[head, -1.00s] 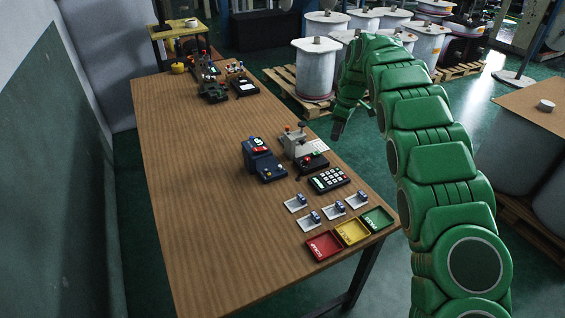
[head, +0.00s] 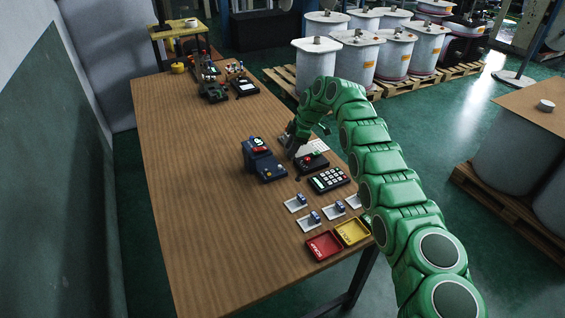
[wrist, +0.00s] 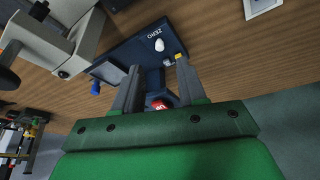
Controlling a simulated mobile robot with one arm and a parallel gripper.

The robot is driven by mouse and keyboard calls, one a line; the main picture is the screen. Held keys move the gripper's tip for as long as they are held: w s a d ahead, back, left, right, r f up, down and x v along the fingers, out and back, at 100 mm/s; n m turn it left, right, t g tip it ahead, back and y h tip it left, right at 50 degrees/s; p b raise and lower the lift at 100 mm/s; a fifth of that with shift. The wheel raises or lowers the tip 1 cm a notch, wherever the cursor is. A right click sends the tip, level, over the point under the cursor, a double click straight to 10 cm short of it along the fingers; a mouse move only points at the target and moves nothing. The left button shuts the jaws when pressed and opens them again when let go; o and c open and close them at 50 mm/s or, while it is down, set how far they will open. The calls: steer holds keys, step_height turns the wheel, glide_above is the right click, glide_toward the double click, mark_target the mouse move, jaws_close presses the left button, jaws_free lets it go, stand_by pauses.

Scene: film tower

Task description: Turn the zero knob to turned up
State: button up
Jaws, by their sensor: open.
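The dark blue device (head: 262,163) with a lit display stands on the wooden table in the head view. In the wrist view its dark blue panel (wrist: 150,30) carries the word ZERO beside a small white knob (wrist: 159,45), which I take as the zero knob. A yellow button (wrist: 179,56) lies close to it. My gripper (wrist: 159,65) is open, its two fingers above the device and the white knob just beyond and between the tips. In the head view my gripper (head: 291,148) is beside the device, on its right. I cannot tell whether the fingers touch anything.
A grey machine (wrist: 65,35) stands close beside the device. A black keypad (head: 328,179), small white trays with blue parts (head: 309,217), and a red tray (head: 323,246) and yellow tray (head: 352,232) lie nearer. The table's left side is clear.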

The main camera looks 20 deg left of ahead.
mark_target(280, 166)
steer(key=shift+x, duration=4)
steer(key=shift+a, duration=0.15)
steer(key=shift+c, duration=0.5)
jaws_close()
